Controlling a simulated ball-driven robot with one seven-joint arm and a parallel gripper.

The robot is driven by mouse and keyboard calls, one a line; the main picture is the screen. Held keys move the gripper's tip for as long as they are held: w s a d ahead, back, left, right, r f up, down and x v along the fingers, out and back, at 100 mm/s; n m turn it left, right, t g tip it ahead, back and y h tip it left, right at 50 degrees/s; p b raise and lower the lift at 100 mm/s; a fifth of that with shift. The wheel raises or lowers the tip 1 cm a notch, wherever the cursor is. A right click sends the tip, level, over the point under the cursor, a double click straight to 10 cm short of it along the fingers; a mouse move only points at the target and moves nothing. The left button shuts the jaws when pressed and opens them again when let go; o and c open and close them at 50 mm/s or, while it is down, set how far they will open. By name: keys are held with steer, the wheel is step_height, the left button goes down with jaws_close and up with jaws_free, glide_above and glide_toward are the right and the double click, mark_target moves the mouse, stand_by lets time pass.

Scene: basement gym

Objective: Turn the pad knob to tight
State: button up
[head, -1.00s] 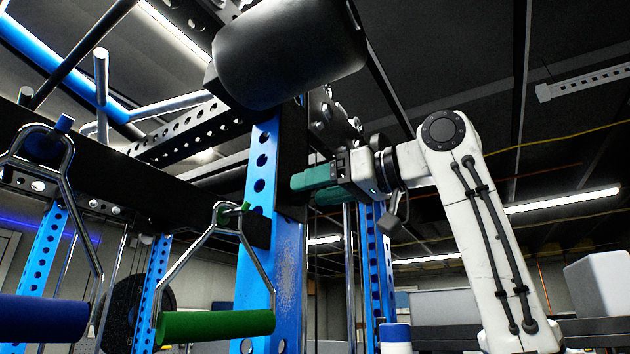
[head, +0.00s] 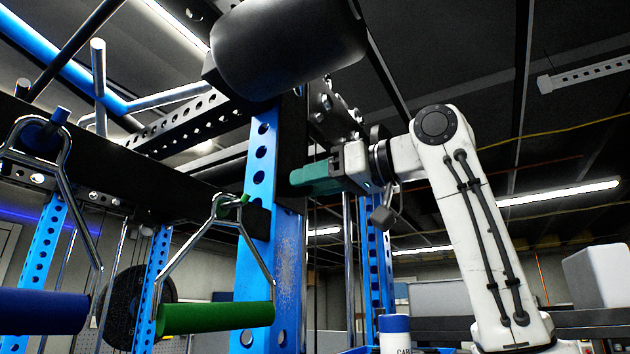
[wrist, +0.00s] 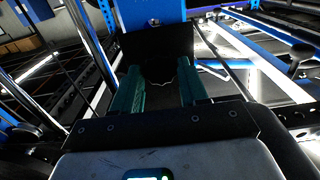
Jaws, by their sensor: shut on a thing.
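My gripper (head: 300,178) has teal fingers and reaches left to the black bracket on the blue rack upright, under a large black roller pad (head: 290,48). In the wrist view the two teal fingers (wrist: 158,88) stand on either side of a dark knob (wrist: 159,76) with a wavy edge, set against a black plate. The fingers are shut on this knob. In the head view the fingers hide the knob. I see no readable tight mark, so I cannot tell the knob's setting.
The blue upright (head: 256,230) stands just left of my gripper. A green handle (head: 215,317) and a blue handle (head: 42,311) hang from metal frames at the left. A white bottle with a blue cap (head: 395,335) stands below my arm.

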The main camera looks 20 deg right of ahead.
steer(key=shift+m, duration=0.3)
steer(key=m, duration=2)
steer(key=shift+d+f+b, duration=0.1)
steer(key=shift+d+b, duration=0.05)
steer(key=shift+b, duration=0.2)
steer(key=shift+m, duration=0.4)
steer(key=o, duration=1.1)
steer(key=shift+c, duration=0.2)
steer(key=b+v, duration=0.4)
steer(key=v, duration=0.6)
steer(key=shift+s+d, duration=0.2)
steer(key=shift+s, duration=0.1)
